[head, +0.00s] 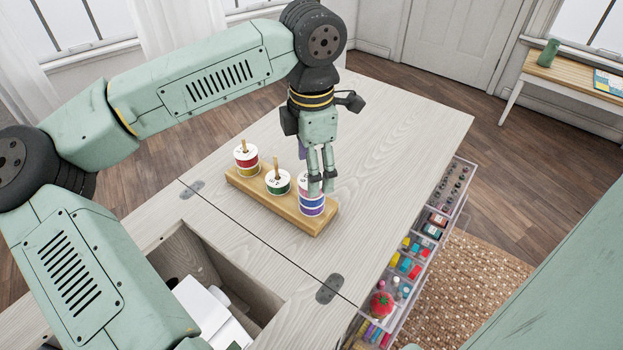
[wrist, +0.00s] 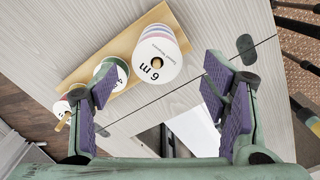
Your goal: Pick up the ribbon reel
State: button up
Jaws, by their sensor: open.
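The ribbon reels stand on three pegs of a wooden stand (head: 262,212) on the cabinet top. In the head view the right stack (head: 312,208), with blue, purple and pink bands, is partly hidden by my fingers. A green reel (head: 278,184) is in the middle and a red and yellow stack (head: 246,160) at the left. My gripper (head: 321,182) points down at the right stack.
An open well (head: 190,265) in the cabinet top holds white things. Clear drawers (head: 440,225) of sewing supplies and a red pincushion (head: 381,304) are along the right side. The cabinet top (head: 400,130) right of and behind the stand is bare.

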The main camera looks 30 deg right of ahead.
aim_at(302, 178)
jog(key=shift+w+d+f+p, duration=0.15)
jog(key=shift+f+p, duration=0.25)
jog(key=shift+f, duration=1.45)
jog(key=shift+c, duration=0.6)
jog(key=c, duration=1)
